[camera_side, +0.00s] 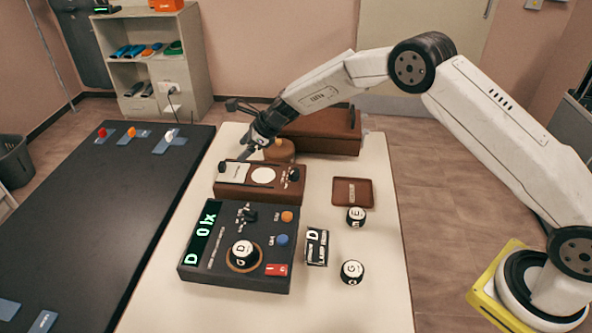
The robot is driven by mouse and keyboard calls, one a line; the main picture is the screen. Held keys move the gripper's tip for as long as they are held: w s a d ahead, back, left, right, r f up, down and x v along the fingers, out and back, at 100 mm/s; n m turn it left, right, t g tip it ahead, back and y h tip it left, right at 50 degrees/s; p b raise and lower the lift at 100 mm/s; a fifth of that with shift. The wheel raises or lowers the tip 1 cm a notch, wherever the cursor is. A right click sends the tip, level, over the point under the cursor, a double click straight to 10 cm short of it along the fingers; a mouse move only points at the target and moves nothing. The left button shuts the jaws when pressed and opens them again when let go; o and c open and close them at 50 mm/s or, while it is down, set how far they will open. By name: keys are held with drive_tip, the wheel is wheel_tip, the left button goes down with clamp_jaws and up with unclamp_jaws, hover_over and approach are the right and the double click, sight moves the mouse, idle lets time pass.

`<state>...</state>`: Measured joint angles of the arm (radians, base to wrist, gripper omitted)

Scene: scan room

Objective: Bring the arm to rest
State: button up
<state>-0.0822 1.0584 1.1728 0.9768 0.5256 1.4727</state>
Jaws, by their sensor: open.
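My gripper (252,147) is at the end of my white arm, which reaches in from the right. It is above the far part of the cream table (366,284), over the back edge of a brown box with a white round dial (262,176). The jaws are open, and I see nothing between them. A round brown object (280,151) is just behind and beside the gripper, partly hidden by it. I cannot tell whether the gripper touches the brown box.
A dark console (225,275) with a "D" knob and lit display stands in front. Black lettered knobs (352,271), a small black block (317,246) and a brown tray (353,191) are at right. A brown case (325,138) is behind. A black bench (95,215) is left.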

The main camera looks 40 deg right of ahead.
drive_tip(key=s+d+r+n+g+h, duration=0.1)
drive_tip(key=s+d+n, duration=0.3)
drive_tip(key=s+n, duration=0.4)
drive_tip(key=s+d+r+n+g+h, duration=0.1)
drive_tip(key=s+n, duration=0.7)
drive_tip(key=s, duration=0.9)
drive_tip(key=s+d+r+n+g+h, duration=0.1)
drive_tip(key=s+d+r+n+h, duration=0.2)
drive_tip(key=s+d+n, duration=0.4)
drive_tip(key=s+r+n, duration=0.1)
drive_tip(key=s, duration=0.5)
drive_tip(key=shift+d+r+n+h, duration=0.2)
drive_tip(key=shift+d+n+h, duration=0.1)
drive_tip(key=shift+d+n, duration=0.1)
